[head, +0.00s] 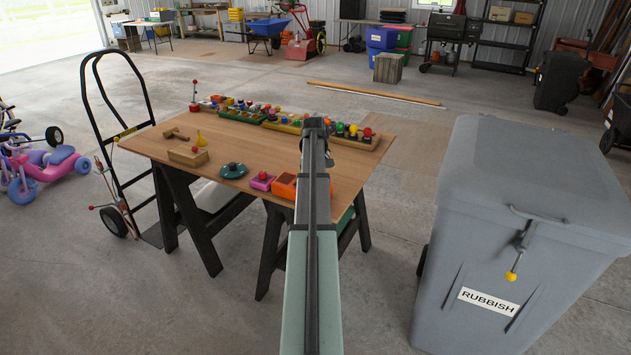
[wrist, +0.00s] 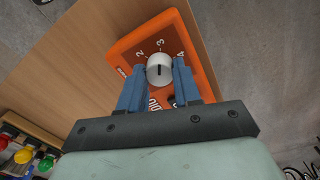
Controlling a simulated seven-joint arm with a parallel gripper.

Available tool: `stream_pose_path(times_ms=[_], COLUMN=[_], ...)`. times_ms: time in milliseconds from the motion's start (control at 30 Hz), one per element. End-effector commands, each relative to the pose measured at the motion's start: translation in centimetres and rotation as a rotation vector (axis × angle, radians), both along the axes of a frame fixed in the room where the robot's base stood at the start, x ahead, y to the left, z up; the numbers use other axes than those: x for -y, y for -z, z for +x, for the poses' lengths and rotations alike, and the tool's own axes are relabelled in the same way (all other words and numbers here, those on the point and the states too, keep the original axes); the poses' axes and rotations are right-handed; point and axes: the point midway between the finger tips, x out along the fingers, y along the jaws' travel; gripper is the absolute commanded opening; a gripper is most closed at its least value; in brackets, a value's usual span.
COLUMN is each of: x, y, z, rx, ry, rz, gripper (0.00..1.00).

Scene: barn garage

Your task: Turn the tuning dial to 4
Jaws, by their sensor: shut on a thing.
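The orange tuning box (wrist: 128,50) sits on the wooden table and shows number marks including 2, 3 and 4. Its white tuning dial (wrist: 160,62) has a dark pointer line, roughly upright in the wrist view; which number it points at is not certain. My gripper (wrist: 159,68) has its two blue fingers on either side of the dial, shut on it. The lower part of the box's face and some lettering are partly hidden by the fingers. In the head view the orange box (head: 284,186) is partly behind my arm, and the dial is hidden.
The wooden table (head: 225,135) also holds a pink box with a red button (head: 262,181), a dark teal round piece (head: 233,171), a wooden box (head: 188,155) and rows of colored knobs at the back. A grey rubbish bin (head: 530,190) stands right of the table.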

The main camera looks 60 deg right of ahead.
Motion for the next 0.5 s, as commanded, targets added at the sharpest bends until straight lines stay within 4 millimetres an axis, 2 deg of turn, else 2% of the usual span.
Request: stream_pose_path(times_ms=[267, 500], x=[0.02, 0.04], y=[-0.01, -0.02], z=[0.03, 0.04], rx=[0.0, 0.0], ry=[0.093, 0.283], rz=[0.0, 0.0], gripper=[0.02, 0.02])
